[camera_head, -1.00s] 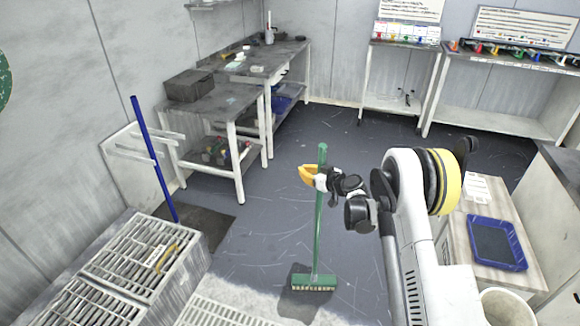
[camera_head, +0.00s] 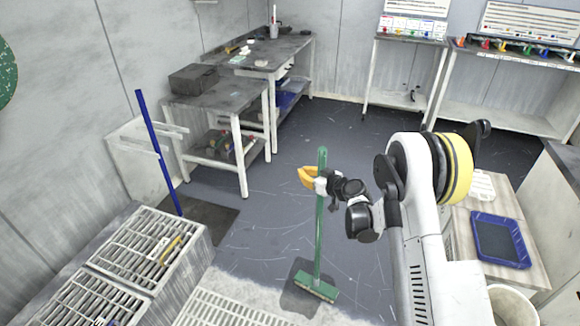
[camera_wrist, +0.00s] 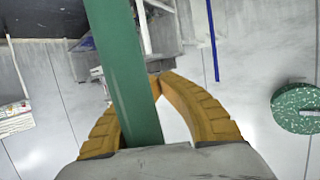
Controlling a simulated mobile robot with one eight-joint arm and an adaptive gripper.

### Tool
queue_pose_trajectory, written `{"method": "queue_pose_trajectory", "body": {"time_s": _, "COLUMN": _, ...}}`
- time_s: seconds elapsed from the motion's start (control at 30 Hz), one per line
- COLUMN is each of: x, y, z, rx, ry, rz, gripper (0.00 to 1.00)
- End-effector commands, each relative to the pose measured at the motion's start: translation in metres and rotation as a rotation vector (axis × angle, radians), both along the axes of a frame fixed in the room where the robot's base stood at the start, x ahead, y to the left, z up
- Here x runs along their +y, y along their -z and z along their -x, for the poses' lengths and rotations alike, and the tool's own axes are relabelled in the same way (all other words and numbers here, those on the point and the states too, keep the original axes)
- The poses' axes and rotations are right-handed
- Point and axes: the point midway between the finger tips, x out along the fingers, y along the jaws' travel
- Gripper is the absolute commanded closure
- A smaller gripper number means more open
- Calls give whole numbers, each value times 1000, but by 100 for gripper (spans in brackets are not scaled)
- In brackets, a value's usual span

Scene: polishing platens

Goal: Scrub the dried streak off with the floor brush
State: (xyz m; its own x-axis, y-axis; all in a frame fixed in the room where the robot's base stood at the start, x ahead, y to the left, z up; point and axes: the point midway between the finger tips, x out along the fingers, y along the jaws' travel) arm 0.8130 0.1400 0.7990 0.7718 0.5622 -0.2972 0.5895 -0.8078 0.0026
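A green floor brush (camera_head: 319,225) stands nearly upright, its green head with pale bristles (camera_head: 316,286) down at the floor by the edge of a whitish area. My gripper (camera_head: 308,178) has yellow-orange fingers and is shut around the upper handle. In the wrist view the green handle (camera_wrist: 125,75) runs between the curved fingers (camera_wrist: 158,82), whose tips meet beyond it. A whitish patch (camera_head: 265,296) lies on the floor around the head; I cannot tell whether it is the dried streak.
A white floor grate (camera_head: 215,310) lies in front. Slatted grey crates (camera_head: 140,252) stand at left near a blue pole (camera_head: 158,155). Workbenches (camera_head: 225,100) line the back left. A blue tray (camera_head: 500,240) sits on a side table at right. The mid floor is clear.

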Motion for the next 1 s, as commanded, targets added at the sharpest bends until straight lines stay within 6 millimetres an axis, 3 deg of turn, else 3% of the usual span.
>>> {"method": "queue_pose_trajectory", "body": {"time_s": 0.63, "x": 7, "y": -3, "z": 17, "rx": 0, "ry": -1, "rz": 1, "gripper": 100}}
{"method": "queue_pose_trajectory", "body": {"time_s": 1.0, "x": 6, "y": -7, "z": 17, "rx": 0, "ry": -1, "rz": 1, "gripper": 100}}
